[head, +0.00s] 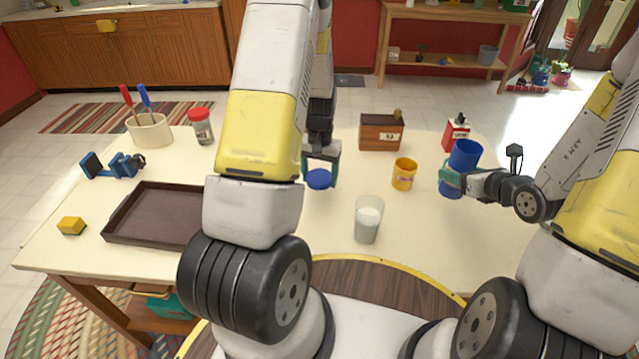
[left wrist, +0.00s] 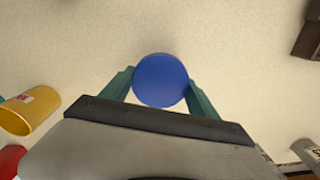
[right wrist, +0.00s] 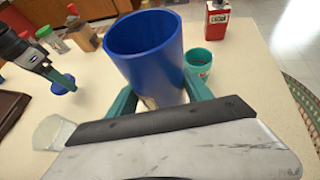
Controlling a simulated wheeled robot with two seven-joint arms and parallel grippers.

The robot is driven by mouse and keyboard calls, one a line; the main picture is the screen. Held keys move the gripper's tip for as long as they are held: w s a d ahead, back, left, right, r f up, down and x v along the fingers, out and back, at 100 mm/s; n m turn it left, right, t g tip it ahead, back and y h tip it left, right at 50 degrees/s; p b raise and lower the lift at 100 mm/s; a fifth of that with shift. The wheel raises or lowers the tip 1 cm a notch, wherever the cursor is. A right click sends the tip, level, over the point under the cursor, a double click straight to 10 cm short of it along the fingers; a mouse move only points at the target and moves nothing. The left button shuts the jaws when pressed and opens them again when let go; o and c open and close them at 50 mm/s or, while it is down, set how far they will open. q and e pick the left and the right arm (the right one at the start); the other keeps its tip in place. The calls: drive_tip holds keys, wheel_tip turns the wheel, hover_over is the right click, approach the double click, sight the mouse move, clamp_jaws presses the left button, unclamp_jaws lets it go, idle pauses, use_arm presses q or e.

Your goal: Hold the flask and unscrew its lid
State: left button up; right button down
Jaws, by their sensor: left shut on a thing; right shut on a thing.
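The blue flask (head: 465,153) is at the right of the table in the head view. My right gripper (head: 451,181) is shut around its lower part. In the right wrist view the flask (right wrist: 145,50) stands between the fingers with its top open and its hollow inside showing. My left gripper (head: 320,172) is shut on a round blue lid (head: 319,180), well to the left of the flask and apart from it. In the left wrist view the lid (left wrist: 160,80) sits between the two teal fingertips.
A wooden box (head: 381,134) and a red bottle (head: 456,135) stand behind. A brown tray (head: 150,238) lies left. A teal cup (right wrist: 198,64) stands beside the flask.

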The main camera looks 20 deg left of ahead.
sight(319, 193)
use_arm(q)
drive_tip(key=shift+w+a, duration=0.1)
drive_tip(key=shift+w, duration=0.2)
drive_tip(key=shift+w+f, duration=0.15)
drive_tip(key=shift+f, duration=1.65)
drive_tip(key=shift+f, duration=0.55)
drive_tip(key=o, duration=1.5)
drive_tip(key=shift+o, duration=0.2)
drive_tip(key=shift+r, duration=0.1)
